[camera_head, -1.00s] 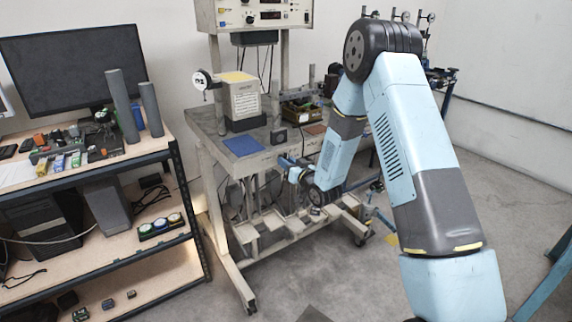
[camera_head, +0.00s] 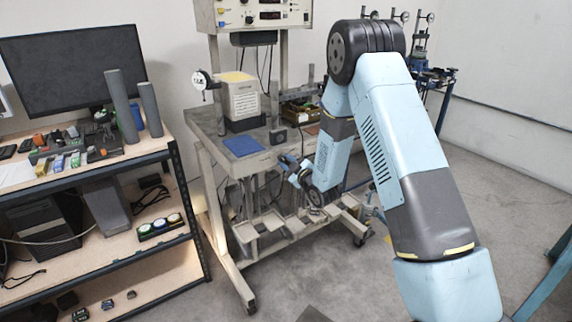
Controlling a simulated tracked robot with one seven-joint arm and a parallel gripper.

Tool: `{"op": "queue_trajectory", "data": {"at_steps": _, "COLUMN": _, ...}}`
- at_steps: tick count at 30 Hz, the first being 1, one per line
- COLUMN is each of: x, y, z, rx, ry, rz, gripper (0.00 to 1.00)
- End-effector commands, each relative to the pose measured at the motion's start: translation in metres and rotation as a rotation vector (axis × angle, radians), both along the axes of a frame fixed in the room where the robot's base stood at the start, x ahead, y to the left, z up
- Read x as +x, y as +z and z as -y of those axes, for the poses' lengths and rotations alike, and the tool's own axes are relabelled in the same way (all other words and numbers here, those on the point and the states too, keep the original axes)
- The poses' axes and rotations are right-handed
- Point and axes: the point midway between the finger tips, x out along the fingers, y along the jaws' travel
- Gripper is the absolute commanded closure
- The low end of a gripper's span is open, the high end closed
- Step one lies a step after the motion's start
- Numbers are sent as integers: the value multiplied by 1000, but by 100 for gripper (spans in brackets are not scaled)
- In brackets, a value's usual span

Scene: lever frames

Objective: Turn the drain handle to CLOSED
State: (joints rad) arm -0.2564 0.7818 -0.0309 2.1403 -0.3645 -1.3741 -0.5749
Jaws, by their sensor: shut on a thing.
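My gripper (camera_head: 284,161) is at the front edge of the grey wheeled bench, right of the blue pad, pointing left and away from me. It is small in this view, and its jaws are closed on the drain handle. The handle itself is too small and too covered by the jaws to make out clearly. Its angle cannot be told, and no CLOSED marking is readable.
The wheeled bench (camera_head: 205,143) carries a blue pad (camera_head: 243,146) and a beige instrument (camera_head: 240,98). Shallow trays (camera_head: 297,226) sit low under it. A shelf unit (camera_head: 85,178) with a monitor (camera_head: 72,72) stands at left. Grey floor (camera_head: 345,275) is clear in front.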

Motion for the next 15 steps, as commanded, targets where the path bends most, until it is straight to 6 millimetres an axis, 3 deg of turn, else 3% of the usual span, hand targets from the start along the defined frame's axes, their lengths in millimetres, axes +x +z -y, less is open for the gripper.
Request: {"op": "queue_trajectory", "data": {"at_steps": 15, "x": -3, "y": -3, "z": -3, "rx": -108, "ry": 7, "rz": 64, "gripper": 100}}
